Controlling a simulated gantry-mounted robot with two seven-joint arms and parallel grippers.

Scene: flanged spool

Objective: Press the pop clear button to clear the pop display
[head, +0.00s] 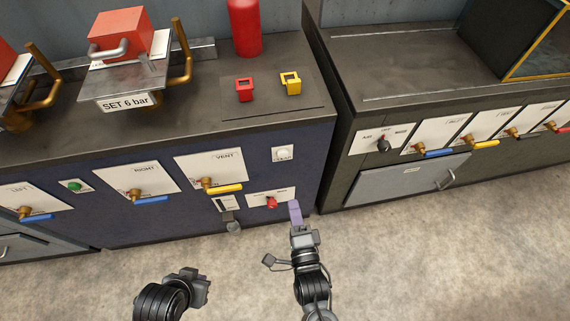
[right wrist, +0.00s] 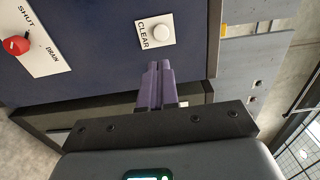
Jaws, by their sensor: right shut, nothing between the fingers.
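The clear button is a round white button on a white plate marked CLEAR. It sits on the blue cabinet front, right of the VENT panel, in the head view (head: 283,153), and near the top middle of the right wrist view (right wrist: 160,31). My right gripper (head: 294,206) has purple fingers and is shut and empty. In the right wrist view its fingertips (right wrist: 159,66) point toward the panel, just below the button in the picture and apart from it. My left gripper (head: 197,286) is low in the head view; its fingers cannot be made out.
A red DRAIN knob (head: 272,202) is just left of my right gripper. The VENT valve (head: 222,188) has a yellow handle. Red (head: 244,89) and yellow (head: 290,83) blocks stand on the worktop (head: 200,115). A grey cabinet (head: 345,180) stands to the right.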

